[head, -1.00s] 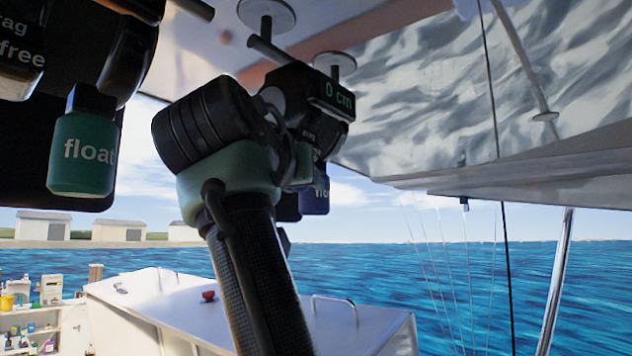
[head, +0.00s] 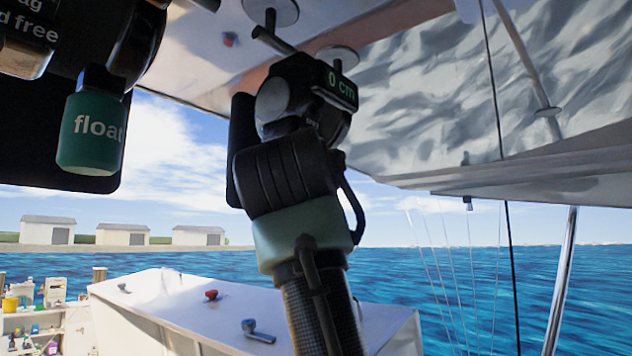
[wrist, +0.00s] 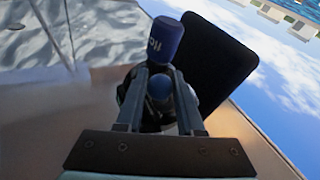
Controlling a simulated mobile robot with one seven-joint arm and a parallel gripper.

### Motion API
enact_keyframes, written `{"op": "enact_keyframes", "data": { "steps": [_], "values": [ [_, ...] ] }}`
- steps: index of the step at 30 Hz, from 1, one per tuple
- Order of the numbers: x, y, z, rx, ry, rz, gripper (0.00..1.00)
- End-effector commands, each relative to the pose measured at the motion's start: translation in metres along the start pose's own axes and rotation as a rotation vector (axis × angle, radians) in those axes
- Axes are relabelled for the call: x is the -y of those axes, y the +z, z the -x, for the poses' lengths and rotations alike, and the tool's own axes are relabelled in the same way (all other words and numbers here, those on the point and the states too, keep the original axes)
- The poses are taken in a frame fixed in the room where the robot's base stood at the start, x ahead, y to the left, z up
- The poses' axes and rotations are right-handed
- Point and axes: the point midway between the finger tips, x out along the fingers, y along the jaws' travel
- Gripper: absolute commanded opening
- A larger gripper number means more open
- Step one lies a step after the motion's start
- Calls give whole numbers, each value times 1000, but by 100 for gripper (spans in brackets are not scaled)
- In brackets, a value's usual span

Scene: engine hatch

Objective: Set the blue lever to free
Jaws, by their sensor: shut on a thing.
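In the wrist view, the two fingers of my gripper (wrist: 160,76) stand on either side of a round blue knob, which I take as the end of the blue lever (wrist: 160,89). The gripper is shut on it. A blue cylinder (wrist: 166,40) with partly readable white letters sits just beyond the fingertips. In the head view, my arm hides the fingers, the blue lever and the cylinder. A black housing (head: 284,92) with a green "0 cm" display (head: 342,87) shows above my wrist, under the ceiling.
A green block marked "float" (head: 92,133) hangs from a dark unit at the upper left, close to the camera. A white hatch box (head: 200,300) with handles stands below. A pale ceiling panel (head: 480,90) slopes overhead at the right. Open water lies behind.

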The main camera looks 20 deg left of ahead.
Motion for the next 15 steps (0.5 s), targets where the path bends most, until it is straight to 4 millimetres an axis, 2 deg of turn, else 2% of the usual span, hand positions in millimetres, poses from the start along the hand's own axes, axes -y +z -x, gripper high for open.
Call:
{"op": "enact_keyframes", "data": {
  "steps": [1, 15],
  "values": [
    [-2, 5, -2, -35, -19, 14, 0],
    [-12, 3, -18, -302, -164, 136, 0]
  ]
}}
